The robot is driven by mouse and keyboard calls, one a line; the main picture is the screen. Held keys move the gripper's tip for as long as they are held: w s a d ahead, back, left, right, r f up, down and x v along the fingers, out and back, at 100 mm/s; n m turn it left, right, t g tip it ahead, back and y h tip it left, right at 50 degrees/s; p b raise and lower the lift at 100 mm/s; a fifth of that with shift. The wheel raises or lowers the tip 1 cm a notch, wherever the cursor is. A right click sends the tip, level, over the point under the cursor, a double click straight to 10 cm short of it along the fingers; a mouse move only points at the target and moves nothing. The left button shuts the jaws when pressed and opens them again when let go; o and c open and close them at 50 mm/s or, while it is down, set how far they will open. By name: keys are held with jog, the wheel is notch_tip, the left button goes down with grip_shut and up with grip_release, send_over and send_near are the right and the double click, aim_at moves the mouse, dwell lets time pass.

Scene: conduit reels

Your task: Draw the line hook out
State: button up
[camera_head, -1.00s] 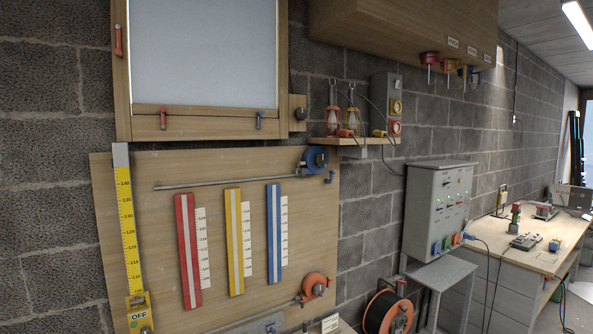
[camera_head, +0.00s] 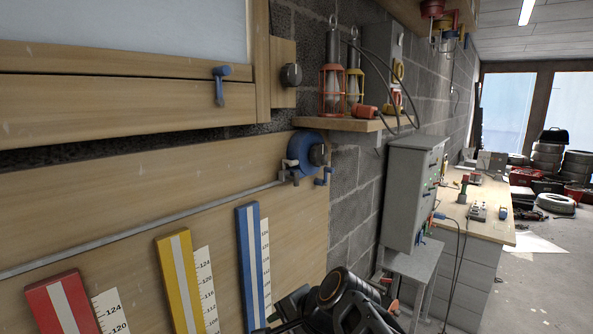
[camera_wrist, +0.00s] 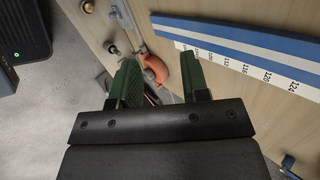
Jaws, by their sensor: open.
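A blue reel (camera_head: 303,153) is mounted at the upper right of the wooden board in the head view. A small blue hook-like part (camera_head: 325,177) hangs at its lower right, and a thin grey rod (camera_head: 150,236) runs left from the reel. I cannot tell which part is the line hook. My gripper (camera_wrist: 160,82) has two green-padded fingers, apart and empty. In the head view my dark arm covers the lower middle, and the orange reel is hidden.
Red (camera_head: 62,305), yellow (camera_head: 180,285) and blue (camera_head: 252,265) gauge strips stand out on the board. A shelf with lanterns (camera_head: 335,123) is above right. A grey cabinet (camera_head: 413,185) and workbench (camera_head: 475,215) stand to the right. Floor at far right is partly clear.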

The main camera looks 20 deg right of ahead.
jog(key=w+d+r+m+t+p, duration=0.2)
jog(key=w+d+r+m+t, duration=0.15)
jog(key=r+m, duration=0.6)
jog(key=m+t+h+p, duration=0.1)
jog(key=m+t+p, duration=0.1)
jog(key=m+t, duration=0.65)
send_near(298, 182)
jog(key=w+p, duration=0.1)
jog(key=w, duration=0.2)
jog(key=w+a+r+m+g, duration=0.1)
jog(key=w, duration=0.1)
jog(key=w+m+p, duration=0.1)
jog(key=w, duration=0.2)
jog(key=shift+w+a+r+p, duration=0.25)
jog(key=shift+w+a+p, duration=0.05)
jog(key=shift+w, duration=0.1)
jog(key=shift+w+a, duration=0.15)
jog(key=shift+w, duration=0.65)
grip_shut()
